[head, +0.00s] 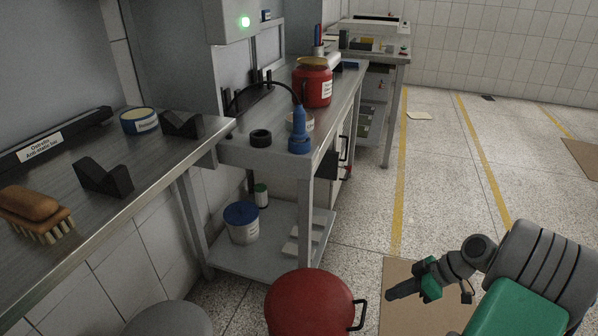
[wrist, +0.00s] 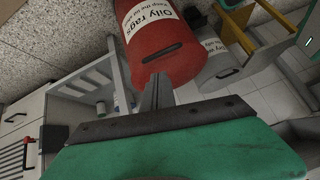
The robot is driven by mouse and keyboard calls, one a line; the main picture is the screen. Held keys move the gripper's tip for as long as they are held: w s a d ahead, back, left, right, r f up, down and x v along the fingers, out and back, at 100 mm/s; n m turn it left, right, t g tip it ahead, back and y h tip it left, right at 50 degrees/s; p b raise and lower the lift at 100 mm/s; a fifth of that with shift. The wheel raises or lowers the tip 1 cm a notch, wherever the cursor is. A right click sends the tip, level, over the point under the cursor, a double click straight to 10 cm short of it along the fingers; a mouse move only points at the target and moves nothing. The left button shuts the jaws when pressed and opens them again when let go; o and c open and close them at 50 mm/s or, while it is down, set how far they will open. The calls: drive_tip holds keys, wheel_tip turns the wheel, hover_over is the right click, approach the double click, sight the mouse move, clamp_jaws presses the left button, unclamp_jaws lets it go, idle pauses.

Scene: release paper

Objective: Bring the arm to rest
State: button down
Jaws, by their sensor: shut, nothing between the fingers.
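My gripper (head: 392,294) is at the lower right of the head view, at the end of my bent arm, pointing left. Its fingers are together, with nothing between them. In the wrist view the closed fingers (wrist: 156,92) stick up from the green and dark gripper body. Behind them is a red bin (wrist: 168,45) labelled "Oily rags". In the head view the red bin's round lid (head: 308,303) shows at the bottom centre, left of my gripper, with a visible gap between them in the picture.
A grey bin (head: 170,320) stands left of the red bin. A metal bench (head: 160,158) at left holds a brush (head: 36,212) and dark blocks. A second bench carries a red container (head: 313,84) and a blue bottle (head: 299,132). Open floor (head: 440,180) with yellow lines lies at right.

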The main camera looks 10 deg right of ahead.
drive_tip(key=a+r+m+h+p, duration=0.1)
drive_tip(key=a+r+p, duration=0.3)
drive_tip(key=r, duration=0.3)
drive_tip(key=a+r+m+g+h+p, duration=0.1)
drive_tip(key=a+r+m+h+p, duration=0.15)
drive_tip(key=r, duration=0.45)
drive_tip(key=a+r+m+h+p, duration=0.1)
drive_tip(key=a+r+p, duration=0.35)
drive_tip(key=r, duration=0.35)
drive_tip(key=s+a+r+m+h+p, duration=0.1)
drive_tip(key=s+a+r+m+p, duration=0.1)
drive_tip(key=r, duration=0.3)
drive_tip(key=s+a+r+m+h+p, duration=0.1)
drive_tip(key=s+a+r+m+p, duration=0.1)
drive_tip(key=r+p, duration=0.3)
drive_tip(key=s+a+r+m+t+h+p, duration=0.1)
drive_tip(key=s+a+r+m+p, duration=0.1)
drive_tip(key=r, duration=0.5)
drive_tip(key=shift+s+a+p, duration=0.75)
drive_tip(key=shift+s+p, duration=0.4)
drive_tip(key=shift+p, duration=0.05)
